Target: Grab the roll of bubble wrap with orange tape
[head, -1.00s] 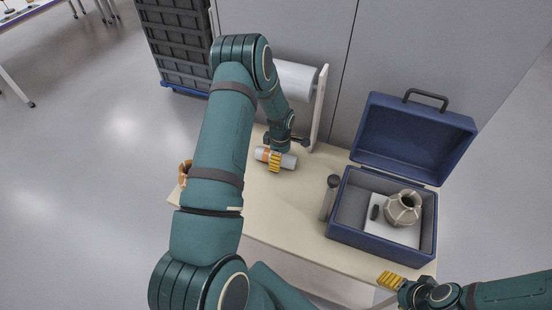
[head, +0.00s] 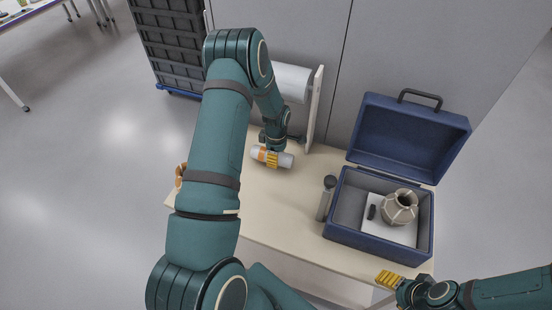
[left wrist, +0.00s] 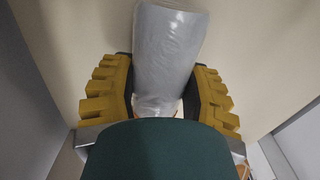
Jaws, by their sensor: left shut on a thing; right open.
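The roll of bubble wrap (head: 286,160) is a small whitish cylinder with an orange tape band (head: 262,154). It is at the back left of the table in the head view. My left gripper (head: 271,157) is shut on it, with yellow fingers around its middle. In the left wrist view the roll (left wrist: 168,50) runs between the two yellow-padded fingers, and its lower part is hidden by my gripper. I cannot tell whether the roll touches the table. My right gripper (head: 388,279) is open and empty by the table's front right edge.
An open blue case (head: 380,245) on the right holds a patched pot (head: 399,207) and a small dark piece (head: 372,212) on a white pad. A grey bottle with a dark cap (head: 326,198) stands beside it. A large white roll (head: 291,82) hangs behind.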

